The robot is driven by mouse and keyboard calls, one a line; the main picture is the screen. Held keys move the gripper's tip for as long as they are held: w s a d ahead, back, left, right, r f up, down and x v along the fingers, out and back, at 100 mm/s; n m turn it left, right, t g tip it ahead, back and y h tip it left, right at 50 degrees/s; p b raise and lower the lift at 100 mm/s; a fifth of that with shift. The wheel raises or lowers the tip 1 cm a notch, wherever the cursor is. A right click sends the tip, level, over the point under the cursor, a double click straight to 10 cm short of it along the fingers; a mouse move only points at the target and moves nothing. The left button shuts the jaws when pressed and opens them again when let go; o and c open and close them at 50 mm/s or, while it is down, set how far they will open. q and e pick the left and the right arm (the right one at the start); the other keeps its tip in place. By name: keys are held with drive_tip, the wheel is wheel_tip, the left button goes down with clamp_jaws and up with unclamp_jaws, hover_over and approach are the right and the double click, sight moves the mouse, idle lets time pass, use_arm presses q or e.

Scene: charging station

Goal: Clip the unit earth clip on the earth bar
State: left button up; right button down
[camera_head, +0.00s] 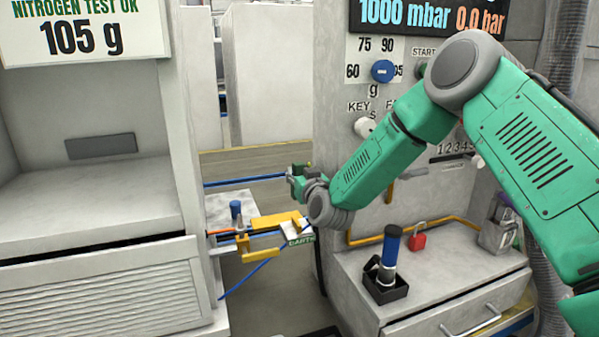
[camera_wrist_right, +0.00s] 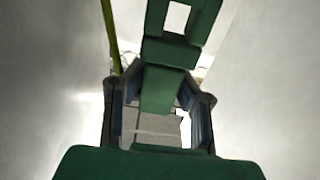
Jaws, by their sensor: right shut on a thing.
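My right gripper (camera_head: 299,176) is at the end of the green arm that comes in from the right, above and near the EARTH label. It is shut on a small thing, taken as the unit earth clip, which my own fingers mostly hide. In the right wrist view, the fingers (camera_wrist_right: 160,112) frame a green part, and a yellow-green strip (camera_wrist_right: 111,35) runs up at the left. A yellow bar (camera_head: 274,220), which looks like the earth bar, lies below the gripper beside the EARTH label (camera_head: 300,240). The gripper is apart from it. My left gripper is not in view.
Blue hoses (camera_head: 242,182) cross the gap from the left unit (camera_head: 95,210). A blue-topped post (camera_head: 236,211) stands left of the yellow bar. On the right bench (camera_head: 430,275) are a blue-handled tool (camera_head: 389,255) in a black holder and a red padlock (camera_head: 418,240).

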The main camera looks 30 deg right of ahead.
sight(292, 192)
drive_tip(key=shift+s+d+f+b, duration=0.15)
drive_tip(key=shift+f+b, duration=0.15)
drive_tip(key=shift+f, duration=0.25)
drive_tip(key=shift+w+d+f+b, duration=0.15)
drive_tip(key=shift+f+b, duration=0.15)
drive_tip(key=shift+f, duration=0.25)
drive_tip(key=a+f+b, duration=0.1)
drive_tip(key=f+b, duration=0.1)
drive_tip(key=f, duration=0.1)
drive_tip(key=shift+a, duration=0.4)
drive_tip(key=shift+s+a+r, duration=0.1)
drive_tip(key=shift+a+r, duration=0.05)
drive_tip(key=shift+a, duration=0.3)
drive_tip(key=shift+d+f, duration=0.3)
drive_tip(key=shift+d, duration=0.5)
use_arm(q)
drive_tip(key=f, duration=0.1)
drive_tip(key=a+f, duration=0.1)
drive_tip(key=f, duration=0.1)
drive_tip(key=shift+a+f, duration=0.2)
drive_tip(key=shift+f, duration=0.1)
use_arm(e)
drive_tip(key=shift+a+r, duration=0.2)
drive_tip(key=shift+a, duration=0.75)
